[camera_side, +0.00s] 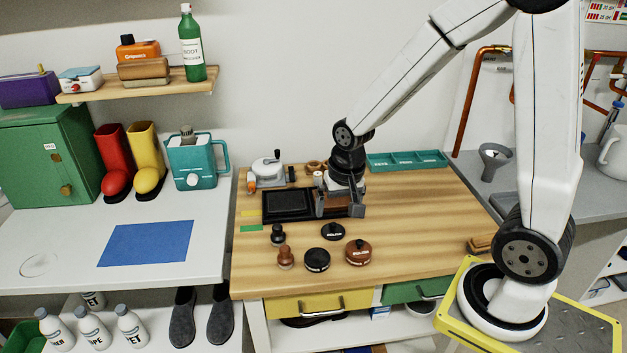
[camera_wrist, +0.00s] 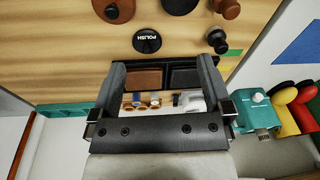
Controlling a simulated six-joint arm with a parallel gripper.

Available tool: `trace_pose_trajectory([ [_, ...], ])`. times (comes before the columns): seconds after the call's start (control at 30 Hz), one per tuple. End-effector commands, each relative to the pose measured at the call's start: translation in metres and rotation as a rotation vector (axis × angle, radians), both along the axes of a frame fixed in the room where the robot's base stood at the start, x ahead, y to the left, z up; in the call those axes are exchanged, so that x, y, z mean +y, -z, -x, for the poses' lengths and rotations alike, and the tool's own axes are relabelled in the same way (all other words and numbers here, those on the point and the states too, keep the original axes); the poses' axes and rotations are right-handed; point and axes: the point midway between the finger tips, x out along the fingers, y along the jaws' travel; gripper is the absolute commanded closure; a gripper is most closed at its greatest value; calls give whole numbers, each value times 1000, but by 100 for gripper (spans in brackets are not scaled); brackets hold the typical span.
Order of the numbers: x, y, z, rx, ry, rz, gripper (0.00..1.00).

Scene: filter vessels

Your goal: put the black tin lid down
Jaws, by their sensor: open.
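A flat black disc marked POLISH, the black tin lid (camera_side: 332,231), lies flat on the wooden bench top. It also shows in the wrist view (camera_wrist: 147,41), beyond my fingertips and touched by neither. My gripper (camera_side: 339,207) is open and empty, behind the lid in the side view, over the brown section of a dark tray. In the wrist view its two fingers (camera_wrist: 163,72) stand wide apart. A thicker black round tin (camera_side: 317,260) and a brown round tin (camera_side: 358,252) stand in front of the lid.
The dark tray (camera_side: 288,205) has black and brown sections. Black (camera_side: 278,235) and brown (camera_side: 285,258) knobbed tools stand left of the tins. A teal compartment tray (camera_side: 408,161) lies at the back. The bench's right side (camera_side: 430,215) is mostly clear.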

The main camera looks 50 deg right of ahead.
Motion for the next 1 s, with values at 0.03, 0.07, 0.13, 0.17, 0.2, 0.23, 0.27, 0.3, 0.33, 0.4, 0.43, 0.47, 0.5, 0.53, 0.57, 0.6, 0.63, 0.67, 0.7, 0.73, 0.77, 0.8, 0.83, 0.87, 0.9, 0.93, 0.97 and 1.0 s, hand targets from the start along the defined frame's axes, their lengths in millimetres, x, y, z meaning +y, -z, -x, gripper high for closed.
trace_pose_trajectory([
  [0.03,8,-2,8,-13,-89,12,0],
  [0.07,11,-2,12,-20,-144,19,0],
  [0.13,19,-3,22,-37,-268,38,0],
  [0.17,22,-3,26,-45,-315,46,0],
  [0.2,26,-4,31,-52,-378,56,0],
  [0.23,28,-4,35,-58,-419,63,0],
  [0.27,30,-4,38,-64,-458,70,0],
  [0.3,33,-4,42,-70,-503,77,0],
  [0.33,35,-4,44,-74,-533,83,0],
  [0.4,37,-4,49,-81,-587,94,0],
  [0.43,38,-4,50,-83,-603,96,0],
  [0.47,38,-4,51,-85,-617,99,0],
  [0.5,39,-4,52,-86,-629,101,0],
  [0.53,39,-3,53,-87,-634,103,0],
  [0.57,40,-3,53,-87,-638,103,0],
  [0.6,40,-3,53,-87,-641,104,0],
  [0.63,40,-3,53,-87,-641,104,0],
  [0.67,40,-3,53,-87,-641,104,0],
  [0.7,39,-3,53,-87,-640,104,0],
  [0.73,39,-3,53,-87,-639,103,0],
  [0.77,39,-3,53,-87,-639,103,0],
  [0.8,39,-3,53,-87,-639,103,0],
  [0.83,39,-3,53,-87,-638,103,0],
  [0.87,39,-3,53,-87,-638,103,0],
  [0.9,39,-3,53,-87,-638,103,0],
  [0.93,39,-3,53,-87,-637,103,0],
  [0.97,39,-3,53,-87,-637,103,0],
  [1.0,39,-3,53,-87,-637,103,0],
])
